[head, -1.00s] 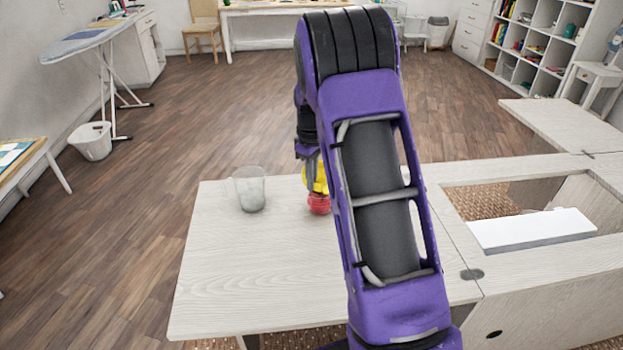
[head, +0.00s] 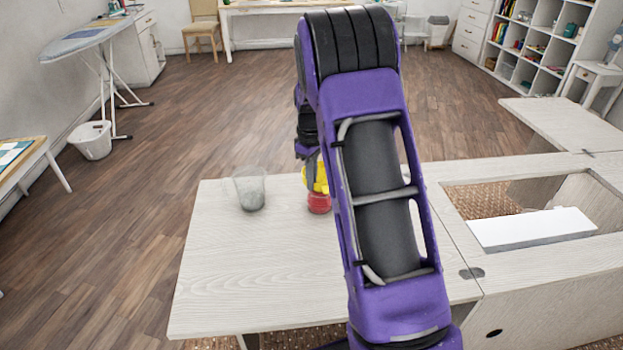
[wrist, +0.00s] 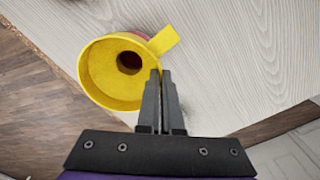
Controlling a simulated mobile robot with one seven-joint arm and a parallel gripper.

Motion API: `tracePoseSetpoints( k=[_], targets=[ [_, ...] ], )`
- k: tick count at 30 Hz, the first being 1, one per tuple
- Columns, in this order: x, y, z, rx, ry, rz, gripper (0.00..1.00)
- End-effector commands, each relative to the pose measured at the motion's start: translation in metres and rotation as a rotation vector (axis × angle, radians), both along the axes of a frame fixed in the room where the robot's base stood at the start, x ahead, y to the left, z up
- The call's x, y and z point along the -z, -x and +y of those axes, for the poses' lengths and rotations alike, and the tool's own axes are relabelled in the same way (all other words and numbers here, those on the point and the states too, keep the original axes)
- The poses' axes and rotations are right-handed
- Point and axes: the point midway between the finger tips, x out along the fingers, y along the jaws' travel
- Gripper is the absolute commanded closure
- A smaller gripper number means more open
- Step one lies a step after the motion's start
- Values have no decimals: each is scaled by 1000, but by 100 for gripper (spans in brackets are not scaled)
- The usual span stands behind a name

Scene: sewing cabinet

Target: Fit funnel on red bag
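The yellow funnel (head: 319,180) sits directly above the red bag (head: 319,204) on the pale wooden table, partly hidden by my arm. In the wrist view I look down into the funnel's wide mouth (wrist: 98,84); its tab points to the upper right. Dark red shows through its round hole, and a little red bag (wrist: 141,36) shows past the rim. My gripper (wrist: 160,74) has its fingers close together at the funnel's right rim, pinching the wall. The funnel looks to rest on the bag, but I cannot tell how well its spout sits inside.
A clear glass container (head: 251,190) stands on the table to the left of the bag. The front and left of the tabletop (head: 240,270) are bare. A cabinet with a rectangular opening and a white block (head: 530,229) adjoins the table on the right.

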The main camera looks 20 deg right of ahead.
Motion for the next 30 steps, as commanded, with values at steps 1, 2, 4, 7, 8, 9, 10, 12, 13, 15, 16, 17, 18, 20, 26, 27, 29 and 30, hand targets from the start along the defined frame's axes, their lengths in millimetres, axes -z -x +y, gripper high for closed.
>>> tracePoseSetpoints(
  k=[1,2,4,7,8,9,10,12,13,15,16,17,18,20,26,27,29,30],
  targets=[
    [1,0,0,0,0,0,100],
    [1,0,0,0,0,0,100],
    [1,0,0,0,0,0,92],
    [1,0,0,0,0,0,74],
    [1,0,0,0,0,0,69],
    [1,0,0,0,0,0,62],
    [1,0,0,0,0,0,62],
    [1,0,0,0,0,0,62],
    [1,0,0,0,0,0,62],
    [1,0,0,0,0,0,62],
    [1,0,0,0,0,0,62],
    [1,0,0,0,0,0,62],
    [0,0,0,0,0,0,62],
    [-3,0,0,0,0,0,62],
    [-36,-1,0,-1,1,-5,62],
    [-45,-1,0,0,1,-4,62],
    [-60,-1,0,1,0,-5,62],
    [-70,-1,0,1,0,-5,62]
  ],
)
